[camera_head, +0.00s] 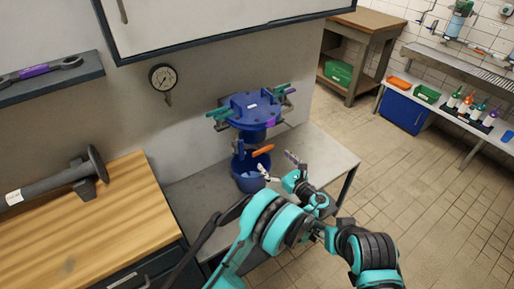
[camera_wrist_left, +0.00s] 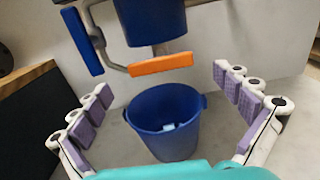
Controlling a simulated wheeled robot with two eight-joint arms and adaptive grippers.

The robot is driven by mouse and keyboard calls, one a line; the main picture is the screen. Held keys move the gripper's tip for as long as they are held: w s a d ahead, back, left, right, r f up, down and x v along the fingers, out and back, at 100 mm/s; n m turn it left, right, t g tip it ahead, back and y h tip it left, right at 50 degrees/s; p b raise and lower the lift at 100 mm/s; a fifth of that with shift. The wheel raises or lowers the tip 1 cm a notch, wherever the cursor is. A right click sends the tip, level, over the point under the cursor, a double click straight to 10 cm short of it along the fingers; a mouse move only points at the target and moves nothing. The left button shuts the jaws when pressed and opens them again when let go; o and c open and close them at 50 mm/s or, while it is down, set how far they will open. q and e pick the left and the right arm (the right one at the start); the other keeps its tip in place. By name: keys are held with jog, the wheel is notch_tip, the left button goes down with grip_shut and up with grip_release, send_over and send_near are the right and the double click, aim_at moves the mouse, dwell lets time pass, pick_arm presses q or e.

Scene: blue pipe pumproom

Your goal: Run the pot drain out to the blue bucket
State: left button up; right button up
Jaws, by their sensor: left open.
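The blue pot (camera_head: 254,108) is mounted on the wall, with a wide bolted blue flange on top. Its underside shows in the left wrist view (camera_wrist_left: 150,20). Below it are an orange bar-shaped handle (camera_head: 262,151), lying crosswise in the wrist view (camera_wrist_left: 161,64), and an upright blue handle (camera_wrist_left: 82,40) to its left. The blue bucket (camera_head: 249,176) stands upright on the grey bench below the pot. Its inside shows in the wrist view (camera_wrist_left: 167,118), with a small pale patch at the bottom. My left gripper (camera_head: 279,165) is open and empty beside the bucket and handles. My right gripper is not in view.
A wooden counter (camera_head: 100,215) with a dark grey flanged pipe piece (camera_head: 60,183) is at left. A pressure gauge (camera_head: 163,77) is on the wall, with a cabinet (camera_head: 210,25) above. The grey bench (camera_head: 192,195) has free room. Tiled floor is open at right.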

aim_at(264, 150)
pick_arm(q)
jog(key=b+x, duration=0.1)
jog(key=x, duration=0.4)
jog(key=shift+w+a+f+b, duration=0.1)
jog(key=shift+w+a+b, duration=0.15)
jog(key=shift+b, duration=0.1)
jog(key=shift+w+a, duration=0.4)
jog(key=shift+w, duration=0.2)
jog(key=c, duration=1)
